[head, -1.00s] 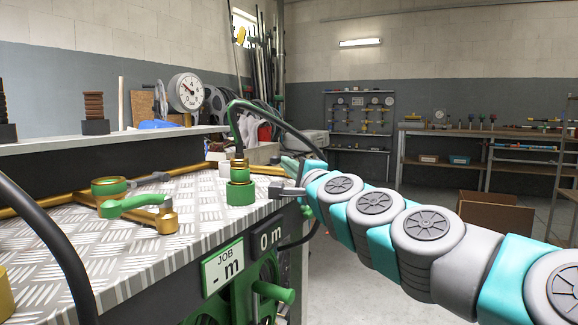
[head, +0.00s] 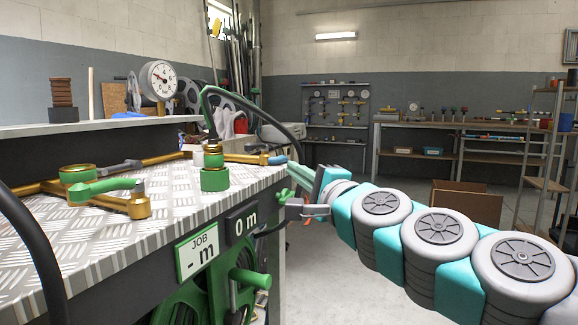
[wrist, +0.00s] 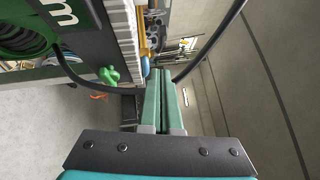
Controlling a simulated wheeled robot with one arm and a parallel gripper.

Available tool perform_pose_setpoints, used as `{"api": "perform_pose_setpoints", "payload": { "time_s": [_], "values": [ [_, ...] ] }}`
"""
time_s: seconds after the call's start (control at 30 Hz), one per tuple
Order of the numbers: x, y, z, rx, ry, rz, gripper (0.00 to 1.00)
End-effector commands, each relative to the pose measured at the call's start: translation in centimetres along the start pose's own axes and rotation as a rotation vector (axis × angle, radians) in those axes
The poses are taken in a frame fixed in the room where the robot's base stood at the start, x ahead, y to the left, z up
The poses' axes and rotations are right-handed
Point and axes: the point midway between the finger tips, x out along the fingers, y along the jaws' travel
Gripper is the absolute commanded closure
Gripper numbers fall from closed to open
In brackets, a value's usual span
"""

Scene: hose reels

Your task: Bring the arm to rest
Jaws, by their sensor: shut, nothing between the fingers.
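My arm reaches in from the lower right of the head view. My gripper (head: 298,175) is at its far end, beside the right edge of the checker-plate bench (head: 120,235). In the wrist view my gripper (wrist: 159,75) has its two long green fingers together, with nothing between them. The fingers partly overlap the black hose and bench edge behind them in the head view, so I cannot tell whether they touch anything there.
A green reel crank (head: 250,279) sticks out below the "0 m" display (head: 242,222). A cardboard box (head: 466,204) stands on the floor behind my arm.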

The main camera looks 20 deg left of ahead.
Motion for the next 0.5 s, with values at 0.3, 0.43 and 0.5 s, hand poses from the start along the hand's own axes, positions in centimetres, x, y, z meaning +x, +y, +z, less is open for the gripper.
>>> {"api": "perform_pose_setpoints", "payload": {
  "time_s": [0.3,0.43,0.5],
  "values": [
    [-3.3,1.5,2.9,-0.226,-0.102,0.105,1.00],
    [-7.4,6.7,4.5,-0.491,-0.220,0.309,1.00],
    [-10.4,10.5,4.2,-0.614,-0.282,0.456,1.00]
  ]
}}
